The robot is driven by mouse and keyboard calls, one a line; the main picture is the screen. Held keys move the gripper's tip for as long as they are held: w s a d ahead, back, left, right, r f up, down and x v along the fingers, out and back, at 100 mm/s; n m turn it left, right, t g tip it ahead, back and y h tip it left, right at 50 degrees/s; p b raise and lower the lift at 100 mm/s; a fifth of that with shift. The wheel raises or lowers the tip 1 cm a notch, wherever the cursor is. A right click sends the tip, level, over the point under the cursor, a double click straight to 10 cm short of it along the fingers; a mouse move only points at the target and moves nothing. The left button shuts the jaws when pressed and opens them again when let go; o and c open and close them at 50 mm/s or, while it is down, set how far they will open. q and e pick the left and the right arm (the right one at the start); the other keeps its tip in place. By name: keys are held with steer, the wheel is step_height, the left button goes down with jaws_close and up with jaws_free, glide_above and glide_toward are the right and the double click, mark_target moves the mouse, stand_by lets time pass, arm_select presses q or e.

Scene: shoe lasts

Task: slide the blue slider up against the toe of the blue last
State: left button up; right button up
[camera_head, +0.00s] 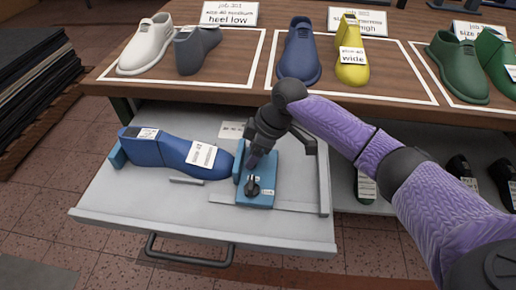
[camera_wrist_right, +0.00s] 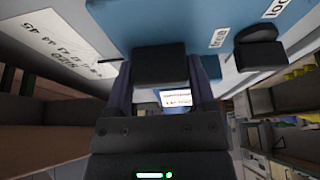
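The blue slider (camera_head: 262,192) is a flat plate with an upright wall just right of the toe. The gap there is very narrow, and I cannot tell whether they touch. My right gripper (camera_head: 251,172) reaches down over the slider. In the right wrist view a black block (camera_wrist_right: 160,66) sits between its fingers, over the blue plate (camera_wrist_right: 130,20). I cannot tell whether the fingers press on it. My left gripper is out of view.
A black knob (camera_wrist_right: 258,48) stands on the slider close to my right gripper. The drawer (camera_head: 130,200) has a grey floor and a dark front handle (camera_head: 190,255). The wooden table (camera_head: 235,80) behind carries several other lasts and cards. The drawer's front left is clear.

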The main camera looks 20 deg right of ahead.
steer(key=o, duration=0.3)
steer(key=shift+o, duration=0.2)
steer(key=p+v, duration=0.4)
steer(key=v, duration=0.6)
steer(key=shift+p, duration=0.35)
steer(key=shift+f, duration=0.1)
